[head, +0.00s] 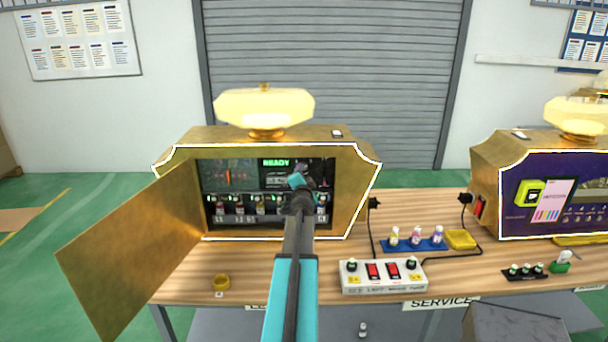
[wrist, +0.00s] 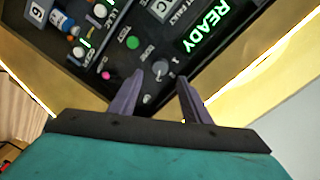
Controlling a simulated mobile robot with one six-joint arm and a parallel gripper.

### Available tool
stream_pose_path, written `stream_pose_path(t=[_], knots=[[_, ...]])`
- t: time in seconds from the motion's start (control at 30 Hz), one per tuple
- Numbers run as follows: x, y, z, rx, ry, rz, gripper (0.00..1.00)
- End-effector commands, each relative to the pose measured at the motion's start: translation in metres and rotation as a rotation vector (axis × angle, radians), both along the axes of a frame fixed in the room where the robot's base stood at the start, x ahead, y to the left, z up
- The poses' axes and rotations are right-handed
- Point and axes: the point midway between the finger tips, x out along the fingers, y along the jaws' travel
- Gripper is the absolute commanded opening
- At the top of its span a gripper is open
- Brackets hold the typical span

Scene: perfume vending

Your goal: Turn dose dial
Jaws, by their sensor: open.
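The gold perfume machine (head: 362,205) stands on the wooden table with its front door (head: 130,240) swung open to the left. A dark panel inside carries a green READY display (head: 277,162). In the wrist view a small grey dial (wrist: 160,67) sits on this panel, near a green button (wrist: 132,43) and the READY display (wrist: 207,28). My gripper (wrist: 160,79) is open, with its two fingertips on either side of the dial; contact cannot be told. In the head view my gripper (head: 303,183) is at the right of the panel and hides the dial.
A row of small bottles (head: 260,206) stands low inside the machine. A white switch box (head: 384,275) with red switches, a blue bottle rack (head: 415,244) and a yellow tray (head: 462,239) lie to the right. A second machine (head: 490,150) stands at far right.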

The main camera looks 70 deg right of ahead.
Motion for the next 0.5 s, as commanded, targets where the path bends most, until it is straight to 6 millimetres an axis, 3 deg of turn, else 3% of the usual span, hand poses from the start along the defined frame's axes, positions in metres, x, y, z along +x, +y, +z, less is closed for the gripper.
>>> stream_pose_path(t=[0.5], knots=[[-0.018, 0.046, 0.003, -0.001, 0.0, -0.002, 0.44]])
